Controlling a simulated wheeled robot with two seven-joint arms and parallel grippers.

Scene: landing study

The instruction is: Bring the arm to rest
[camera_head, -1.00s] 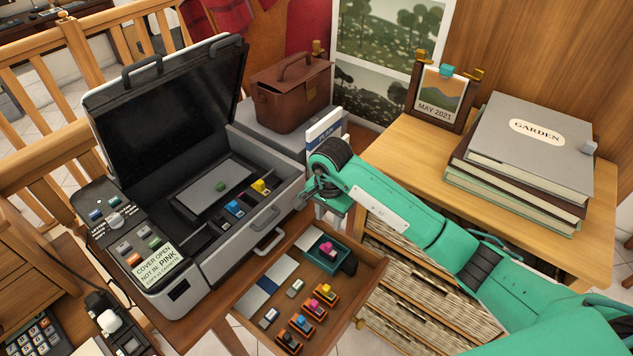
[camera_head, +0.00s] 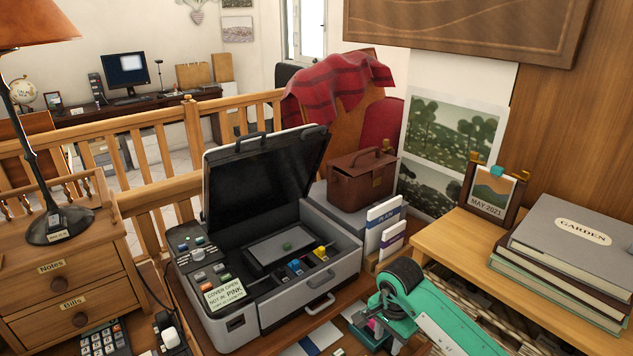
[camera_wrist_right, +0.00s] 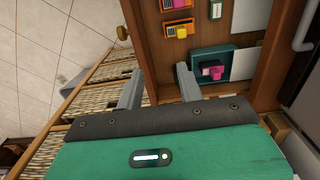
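My right arm (camera_head: 403,280), green with a black joint, comes in from the lower right of the head view, right of the open printer. In the right wrist view my right gripper (camera_wrist_right: 160,84) shows two grey fingers standing apart with nothing between them. My left gripper is not in view.
A wooden cabinet (camera_head: 70,280) and lamp stand at left.

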